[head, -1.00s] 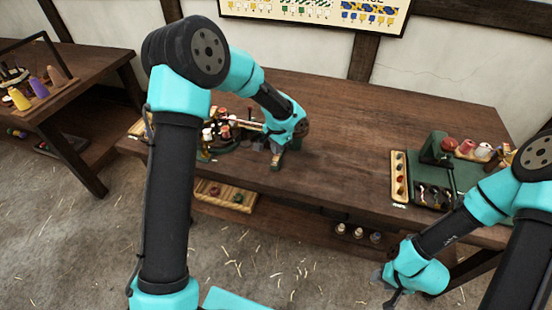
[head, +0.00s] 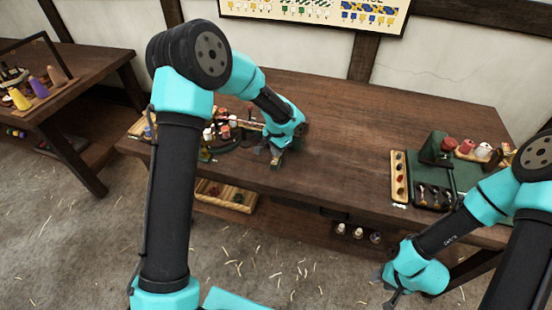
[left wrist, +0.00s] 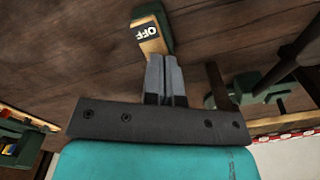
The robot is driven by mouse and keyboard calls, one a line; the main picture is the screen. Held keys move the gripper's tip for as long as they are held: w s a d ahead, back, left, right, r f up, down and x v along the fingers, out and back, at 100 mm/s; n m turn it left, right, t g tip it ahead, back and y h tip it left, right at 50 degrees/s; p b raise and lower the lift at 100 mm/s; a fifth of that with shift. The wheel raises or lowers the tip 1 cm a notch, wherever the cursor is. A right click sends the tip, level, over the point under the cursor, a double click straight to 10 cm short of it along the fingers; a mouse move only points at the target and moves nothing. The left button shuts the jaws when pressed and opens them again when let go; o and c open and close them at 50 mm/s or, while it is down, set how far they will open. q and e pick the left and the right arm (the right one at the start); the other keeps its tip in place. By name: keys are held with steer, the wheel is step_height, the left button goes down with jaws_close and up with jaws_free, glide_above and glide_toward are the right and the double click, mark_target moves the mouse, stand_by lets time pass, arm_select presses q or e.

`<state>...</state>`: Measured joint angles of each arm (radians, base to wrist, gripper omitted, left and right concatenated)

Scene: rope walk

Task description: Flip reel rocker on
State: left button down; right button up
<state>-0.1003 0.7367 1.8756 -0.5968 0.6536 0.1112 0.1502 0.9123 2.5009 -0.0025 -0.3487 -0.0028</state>
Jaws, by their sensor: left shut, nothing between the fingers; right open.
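The reel rocker (left wrist: 152,36) shows in the left wrist view as a tan paddle on a dark green body. A black label on it reads OFF, seen upside down. My left gripper (left wrist: 163,62) is shut with nothing between its fingers. Its tips are right at the labelled end of the rocker; I cannot tell whether they touch it. In the head view my left gripper (head: 274,156) is low at the front edge of the long table, and the rocker is hard to make out there. My right gripper (head: 390,290) is open and empty, in front of the table at lower right.
The long wooden table (head: 350,130) is clear in its middle. Spools and a dark stand (head: 228,130) crowd just left of my left gripper. A green station (head: 437,150) and a wooden tray (head: 399,177) stand at the right. A basket (head: 225,195) sits on the lower shelf.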

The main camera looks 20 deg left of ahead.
arm_select(q)
step_height(320, 180, up, 8)
stand_by(1.2)
stand_by(0.3)
